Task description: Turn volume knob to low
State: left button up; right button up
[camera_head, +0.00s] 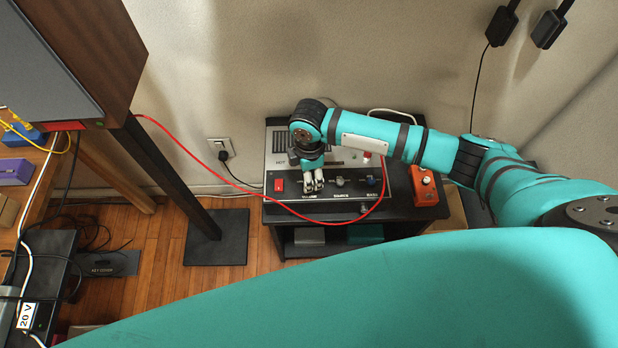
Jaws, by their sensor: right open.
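A dark device with a light grey top panel (281,146) stands on a small black stand. Its front panel carries a red switch (279,185) at the left and small knobs, one (340,182) in the middle and one (371,181) at the right. My right gripper (313,190) points down at the front panel, just right of the red switch, with its fingers apart. It covers that part of the panel, so any knob there is hidden. The labels are too small to read, so I cannot tell which knob is volume. My left gripper is not in view.
A red cable (232,184) loops across the device's front. An orange box (423,186) sits at the stand's right end. A wooden cabinet on a black post (168,170) stands at the left. A cluttered desk is at the far left.

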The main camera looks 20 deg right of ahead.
jog(key=shift+f, duration=1.45)
jog(key=shift+c, duration=0.3)
grip_shut()
